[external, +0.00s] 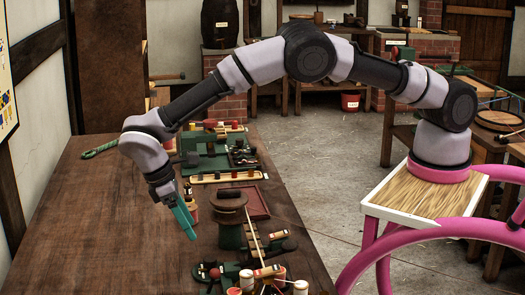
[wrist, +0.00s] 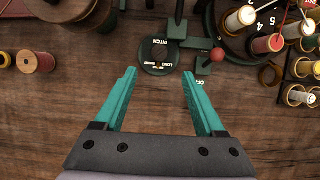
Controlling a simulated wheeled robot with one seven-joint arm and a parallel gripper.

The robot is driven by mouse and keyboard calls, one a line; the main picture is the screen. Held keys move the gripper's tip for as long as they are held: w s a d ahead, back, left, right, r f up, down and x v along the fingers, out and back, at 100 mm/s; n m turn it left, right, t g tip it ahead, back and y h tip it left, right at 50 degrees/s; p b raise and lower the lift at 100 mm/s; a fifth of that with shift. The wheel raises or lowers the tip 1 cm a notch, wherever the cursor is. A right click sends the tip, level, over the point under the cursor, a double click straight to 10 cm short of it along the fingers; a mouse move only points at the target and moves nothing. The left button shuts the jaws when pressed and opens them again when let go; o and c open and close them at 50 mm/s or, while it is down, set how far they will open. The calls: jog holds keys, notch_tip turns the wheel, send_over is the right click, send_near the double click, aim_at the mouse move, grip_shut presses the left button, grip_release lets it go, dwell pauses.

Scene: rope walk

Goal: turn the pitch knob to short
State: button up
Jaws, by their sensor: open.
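The pitch knob (wrist: 158,56) is a dark green round dial with a black grip across it and white lettering, in the upper middle of the wrist view. Its lettering includes PITCH, LONG and SHORT, but I cannot tell for sure which one it points to. My gripper (wrist: 158,77) has two teal fingers spread apart, empty, with the knob just beyond and between the tips. In the external view my gripper (external: 186,224) points down over the wooden table, and I cannot make out the knob there.
Right of the knob stands a lever with a red ball (wrist: 217,55), close to the right finger. Several thread spools (wrist: 268,44) crowd the upper right. A red spool (wrist: 28,62) lies at left. The bare table (external: 90,225) is clear on the left in the external view.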

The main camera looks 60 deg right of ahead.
aim_at(209, 259)
jog(key=x, duration=1)
jog(key=shift+f, duration=0.15)
jog(key=shift+c, duration=0.4)
grip_shut()
jog(key=shift+d, duration=0.1)
jog(key=shift+m, duration=0.4)
jog(key=m+y, duration=0.1)
jog(key=m, duration=0.1)
jog(key=shift+w+d+m+g, duration=0.1)
jog(key=shift+m+g, duration=0.2)
jog(key=shift+g, duration=0.1)
jog(key=m+y, duration=0.2)
jog(key=m, duration=0.3)
jog(key=shift+d, duration=0.1)
jog(key=shift+m+g, duration=0.3)
